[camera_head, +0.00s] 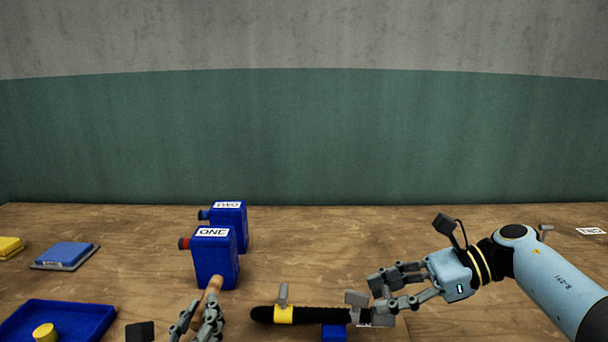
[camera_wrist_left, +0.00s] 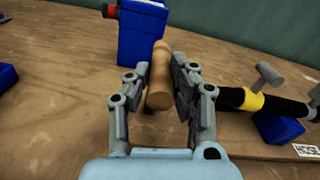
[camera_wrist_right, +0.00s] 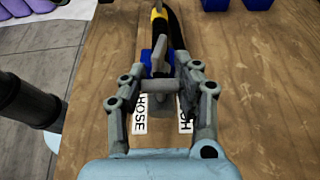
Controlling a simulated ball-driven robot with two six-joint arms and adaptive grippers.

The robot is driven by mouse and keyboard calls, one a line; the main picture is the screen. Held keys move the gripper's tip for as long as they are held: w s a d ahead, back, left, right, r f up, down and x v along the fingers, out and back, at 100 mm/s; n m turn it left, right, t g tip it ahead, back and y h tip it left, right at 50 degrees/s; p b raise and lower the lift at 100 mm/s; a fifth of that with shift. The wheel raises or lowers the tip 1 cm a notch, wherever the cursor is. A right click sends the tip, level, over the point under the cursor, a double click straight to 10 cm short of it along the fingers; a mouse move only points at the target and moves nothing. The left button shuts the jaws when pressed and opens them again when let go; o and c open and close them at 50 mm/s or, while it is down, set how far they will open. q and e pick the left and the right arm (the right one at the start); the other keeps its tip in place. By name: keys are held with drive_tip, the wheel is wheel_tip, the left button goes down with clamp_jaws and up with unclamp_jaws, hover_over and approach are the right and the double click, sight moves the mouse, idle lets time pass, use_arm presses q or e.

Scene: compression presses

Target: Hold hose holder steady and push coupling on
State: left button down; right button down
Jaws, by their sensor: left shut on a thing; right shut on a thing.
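A black hose (camera_head: 320,314) with a yellow band and grey lever (camera_head: 283,312) lies across a blue hose holder (camera_head: 334,331); the blue holder (camera_wrist_left: 278,127) also shows in the left wrist view. My right gripper (camera_head: 379,293) is shut on a grey part (camera_wrist_right: 163,98) at the hose's right end. My left gripper (camera_head: 198,322) is shut on a tan wooden rod (camera_head: 212,286), left of the hose's black end and apart from it. The rod (camera_wrist_left: 160,78) fills the gap between its fingers in the left wrist view. I cannot tell which part is the coupling.
Two blue containers (camera_head: 215,262) stand behind my left gripper, the front one labelled ONE. A blue tray (camera_head: 90,318) with a yellow piece lies at the left, with blue and yellow pads behind it. HOSE (camera_wrist_right: 139,113) is printed on a table label. The table's back right is mostly clear.

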use_arm(q)
drive_tip(key=shift+r, duration=0.1)
use_arm(e)
drive_tip(key=shift+a, duration=0.25)
drive_tip(key=c, duration=0.9)
unclamp_jaws()
drive_tip(key=shift+d, duration=0.15)
drive_tip(key=v, duration=1.1)
drive_tip(key=shift+w+d+r, duration=0.1)
drive_tip(key=shift+d+r, duration=0.05)
drive_tip(key=shift+d, duration=0.25)
use_arm(q)
drive_tip(key=c, duration=1.1)
unclamp_jaws()
